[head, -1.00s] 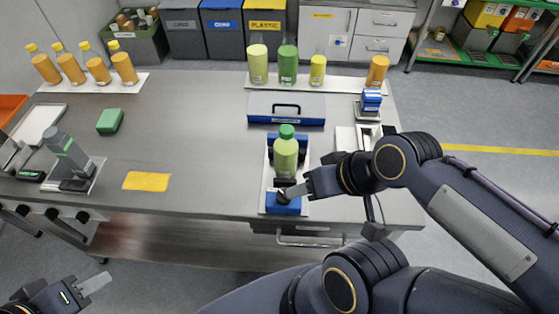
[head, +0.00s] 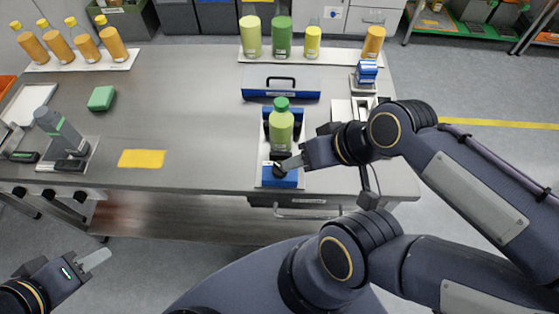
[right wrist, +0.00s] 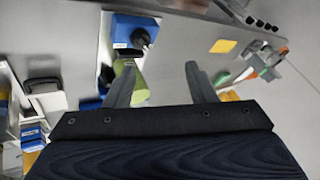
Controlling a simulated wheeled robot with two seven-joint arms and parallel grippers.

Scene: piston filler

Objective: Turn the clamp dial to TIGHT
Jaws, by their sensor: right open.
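The clamp dial is a dark round knob (head: 279,169) on a blue block (head: 281,180) at the front of a light base plate. In the right wrist view the knob (right wrist: 139,38) lies beyond the fingertips, left of the middle. I cannot read its setting. A green bottle (head: 281,130) stands upright behind the dial. My right gripper (head: 290,164) is beside the dial, reaching in from the right. In the right wrist view its fingers (right wrist: 160,80) are apart with nothing between them. My left gripper (head: 96,260) is off the table's front edge, seen side-on.
A blue case (head: 281,95) lies behind the fixture, with green and yellow bottles (head: 281,38) behind it. A yellow mat (head: 141,159), a green block (head: 102,98) and a grey device (head: 60,133) are to the left. The table (head: 190,120) is clear between mat and fixture.

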